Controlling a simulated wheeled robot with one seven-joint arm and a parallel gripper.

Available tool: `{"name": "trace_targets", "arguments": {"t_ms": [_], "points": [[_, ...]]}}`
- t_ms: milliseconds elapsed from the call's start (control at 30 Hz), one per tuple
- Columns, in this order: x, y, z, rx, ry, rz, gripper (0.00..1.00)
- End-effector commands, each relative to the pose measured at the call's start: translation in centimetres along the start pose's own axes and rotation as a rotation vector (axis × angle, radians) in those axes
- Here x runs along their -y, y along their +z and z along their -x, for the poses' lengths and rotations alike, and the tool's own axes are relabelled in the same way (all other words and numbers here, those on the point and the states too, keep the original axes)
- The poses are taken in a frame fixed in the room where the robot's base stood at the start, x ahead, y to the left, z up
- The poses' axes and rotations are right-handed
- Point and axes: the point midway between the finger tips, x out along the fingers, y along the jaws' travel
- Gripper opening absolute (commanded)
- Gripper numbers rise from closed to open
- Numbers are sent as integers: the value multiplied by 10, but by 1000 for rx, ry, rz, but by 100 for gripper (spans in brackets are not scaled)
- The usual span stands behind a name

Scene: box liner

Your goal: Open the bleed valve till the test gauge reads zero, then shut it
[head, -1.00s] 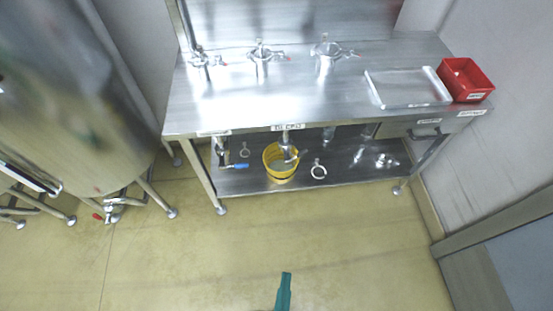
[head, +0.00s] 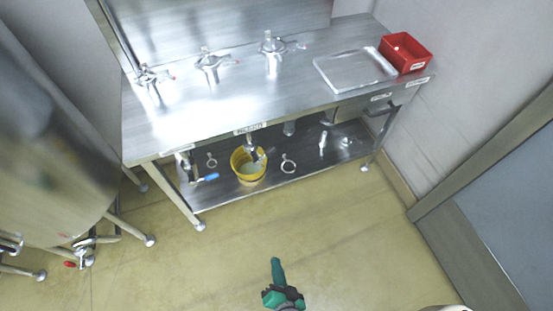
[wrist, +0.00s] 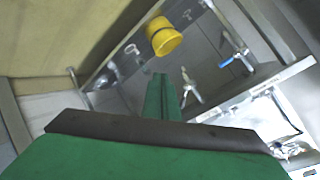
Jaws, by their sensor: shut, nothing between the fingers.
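Under the bench, a drain pipe (head: 251,146) comes down above a yellow bucket (head: 249,177), below a label (head: 251,129) on the bench's front edge that I cannot read with certainty. Left of the bucket is a blue-handled valve (head: 206,178); its blue handle also shows in the wrist view (wrist: 229,62). I cannot tell for sure which fitting is the bleed valve. No gauge dial is readable. My green gripper (head: 276,263) is shut and empty over the floor in front of the bench, apart from everything; its fingertips also show in the wrist view (wrist: 160,80).
Several metal fittings with small red tips stand on the steel bench (head: 190,117). A tray (head: 355,70) and a red bin (head: 405,52) are at its right. A steel tank (head: 50,150) stands at left, a wall at right. The floor (head: 190,265) in front is clear.

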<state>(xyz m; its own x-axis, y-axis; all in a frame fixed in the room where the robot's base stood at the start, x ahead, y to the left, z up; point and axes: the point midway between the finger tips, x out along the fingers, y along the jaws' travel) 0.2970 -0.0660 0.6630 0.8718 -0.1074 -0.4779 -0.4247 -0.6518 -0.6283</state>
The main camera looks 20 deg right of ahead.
Motion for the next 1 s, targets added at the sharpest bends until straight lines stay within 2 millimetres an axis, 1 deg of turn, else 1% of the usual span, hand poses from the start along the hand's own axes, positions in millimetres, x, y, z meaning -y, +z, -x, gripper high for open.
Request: {"name": "trace_targets", "arguments": {"t_ms": [33,133,200,267,300,367,400,467,500,567,600,633,700,800,900,1000], "points": [[-9,1,-23,12,5,-101,0],[-23,4,-61,45,1,-312,0],[-27,2,-88,67,-14,-459,0],[-29,-4,-109,85,-36,-584,0],[-29,-9,-124,97,-55,-668,0],[-27,-20,-145,112,-91,-791,0],[-25,-29,-158,123,-119,-873,0],[-19,-46,-177,141,-170,-992,0],[-16,-59,-188,151,-208,-1068,0],[-10,-81,-202,165,-269,-1176,0],[-6,-96,-210,175,-311,-1240,0],[-3,-107,-216,183,-343,-1285,0],[2,-133,-224,196,-414,-1375,0],[9,-163,-232,216,-499,-1467,0],[12,-182,-235,227,-556,-1521,0],[14,-191,-237,232,-581,-1545,0]]}}
